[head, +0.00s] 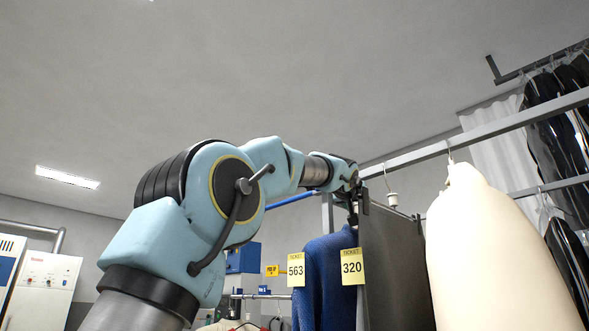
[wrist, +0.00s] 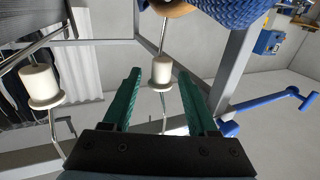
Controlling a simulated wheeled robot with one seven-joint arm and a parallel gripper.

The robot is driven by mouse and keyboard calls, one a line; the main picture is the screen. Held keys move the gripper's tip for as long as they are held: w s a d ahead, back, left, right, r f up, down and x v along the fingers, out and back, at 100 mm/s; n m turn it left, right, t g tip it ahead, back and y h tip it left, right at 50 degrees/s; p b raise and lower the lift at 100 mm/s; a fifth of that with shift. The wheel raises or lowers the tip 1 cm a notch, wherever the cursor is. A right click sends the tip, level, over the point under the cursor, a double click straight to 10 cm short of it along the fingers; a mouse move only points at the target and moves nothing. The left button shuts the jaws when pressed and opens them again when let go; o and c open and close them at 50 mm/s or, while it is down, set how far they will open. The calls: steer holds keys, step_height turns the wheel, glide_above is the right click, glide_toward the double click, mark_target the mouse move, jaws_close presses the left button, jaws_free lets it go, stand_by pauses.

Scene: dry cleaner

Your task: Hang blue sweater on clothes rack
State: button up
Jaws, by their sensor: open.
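The blue sweater (head: 318,270) hangs below my gripper (head: 353,205) in the head view, with yellow tickets 563 and 320 in front of it. In the wrist view the sweater's knit (wrist: 235,10) shows at the top edge beside a brown hanger part (wrist: 170,8). My gripper (wrist: 160,76) is open. A white spool (wrist: 161,71) on the hanger's wire stands between its green fingers, with a gap on each side. The clothes rack's grey bar (head: 480,132) runs past at the right. Whether the sweater's hook rests on the bar is hidden.
A dark grey garment (head: 395,265) and a cream covered garment (head: 490,250) hang to the right of the sweater. Another white spool (wrist: 40,85) is left of my fingers. A blue bar (wrist: 275,106) lies to the right. Dark clothes (head: 550,130) hang at far right.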

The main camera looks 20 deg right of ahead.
steer(key=shift+r+p, duration=0.5)
steer(key=shift+r, duration=0.45)
steer(key=s+a+b, duration=0.5)
steer(key=s+a, duration=0.2)
steer(key=a, duration=0.6)
steer(key=s+a+b, duration=0.6)
steer(key=s+a, duration=0.1)
steer(key=a, duration=0.6)
steer(key=shift+s+f, duration=0.15)
steer(key=shift+a+b, duration=0.1)
steer(key=shift+b, duration=0.3)
steer(key=s+a+b, duration=0.4)
steer(key=a, duration=0.3)
steer(key=s+a+b, duration=0.3)
steer(key=a+b, duration=0.1)
steer(key=a, duration=0.2)
steer(key=shift+s+a, duration=0.4)
